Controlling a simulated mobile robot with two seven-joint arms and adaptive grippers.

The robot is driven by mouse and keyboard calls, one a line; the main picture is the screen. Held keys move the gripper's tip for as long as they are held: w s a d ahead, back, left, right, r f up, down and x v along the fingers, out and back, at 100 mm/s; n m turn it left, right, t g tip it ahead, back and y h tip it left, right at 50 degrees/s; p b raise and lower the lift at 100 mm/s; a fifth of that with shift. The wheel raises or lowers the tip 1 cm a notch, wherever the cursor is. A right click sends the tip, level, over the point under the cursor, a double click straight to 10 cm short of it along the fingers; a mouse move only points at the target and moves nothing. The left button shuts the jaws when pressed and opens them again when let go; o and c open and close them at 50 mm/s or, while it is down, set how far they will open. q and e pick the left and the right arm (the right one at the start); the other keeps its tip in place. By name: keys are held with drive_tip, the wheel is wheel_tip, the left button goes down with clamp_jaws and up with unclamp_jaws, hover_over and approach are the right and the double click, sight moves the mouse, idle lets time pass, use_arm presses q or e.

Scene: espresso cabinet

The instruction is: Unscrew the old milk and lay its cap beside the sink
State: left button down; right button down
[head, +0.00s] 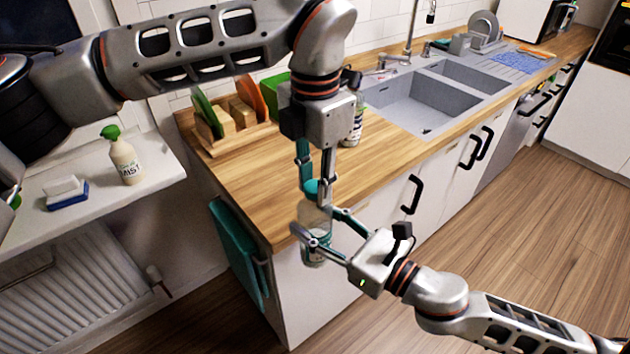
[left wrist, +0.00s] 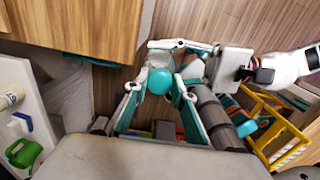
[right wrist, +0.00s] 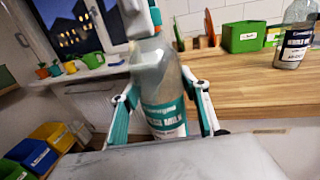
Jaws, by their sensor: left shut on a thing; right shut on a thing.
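The old milk bottle (head: 313,222), clear with a teal-and-white label, is upright in front of the counter's near corner, held in the air. Its label shows large in the right wrist view (right wrist: 163,115). My right gripper (head: 325,232) is shut around the bottle's body from the right. My left gripper (head: 313,178) points down from above and is shut on the teal cap (head: 312,188). The cap shows between its fingers in the left wrist view (left wrist: 159,82). The cap is at the bottle's top; whether it is loose I cannot tell. The grey double sink (head: 425,125) is set in the counter further back.
The wooden counter (head: 250,172) has bare room left of the sink. A labelled bottle (right wrist: 293,45) stands on it near the sink. A wooden rack (head: 215,140) and green box stand at the back. A spray bottle (head: 125,158) and sponge (head: 66,193) sit on the left sill.

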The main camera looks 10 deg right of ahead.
use_arm(q)
drive_tip(key=shift+r, duration=0.2)
drive_tip(key=shift+r, duration=0.9)
